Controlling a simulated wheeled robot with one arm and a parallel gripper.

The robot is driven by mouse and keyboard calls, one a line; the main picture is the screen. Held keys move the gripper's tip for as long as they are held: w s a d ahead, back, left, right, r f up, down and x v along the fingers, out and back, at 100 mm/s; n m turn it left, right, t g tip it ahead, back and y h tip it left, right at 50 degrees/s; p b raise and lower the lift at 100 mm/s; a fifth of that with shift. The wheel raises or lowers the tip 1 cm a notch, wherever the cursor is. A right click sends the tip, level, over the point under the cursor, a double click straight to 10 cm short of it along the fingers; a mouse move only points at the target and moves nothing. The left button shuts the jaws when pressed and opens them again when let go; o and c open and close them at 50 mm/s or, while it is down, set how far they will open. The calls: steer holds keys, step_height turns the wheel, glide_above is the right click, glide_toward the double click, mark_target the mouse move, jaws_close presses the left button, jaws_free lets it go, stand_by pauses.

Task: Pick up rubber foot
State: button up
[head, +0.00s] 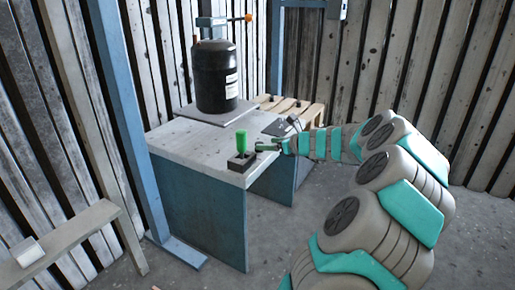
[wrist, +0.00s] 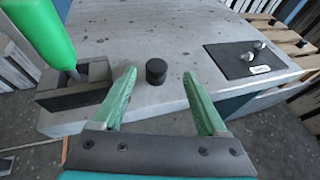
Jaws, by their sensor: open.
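The rubber foot is most likely the small black cylinder (wrist: 156,71) that stands upright on the grey tabletop in the wrist view. My gripper (wrist: 165,85) is open, with its two green fingers spread to either side of the near side of the cylinder. The cylinder lies between the fingers, slightly left of the middle, and no finger visibly touches it. In the head view my gripper (head: 264,146) is over the front right part of the table, and the cylinder cannot be made out there.
A green-handled tool (head: 241,140) stands in a dark block (head: 241,162) close left of my gripper. A dark mat (wrist: 245,60) with small metal parts lies to the right on the table (head: 185,148). A large black tank (head: 216,77) stands at the back.

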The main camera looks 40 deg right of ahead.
steer(key=x, duration=0.2)
steer(key=b+x, duration=0.1)
steer(key=x, duration=0.2)
steer(key=shift+w+a+f, duration=0.2)
steer(key=shift+a, duration=0.15)
jaws_close()
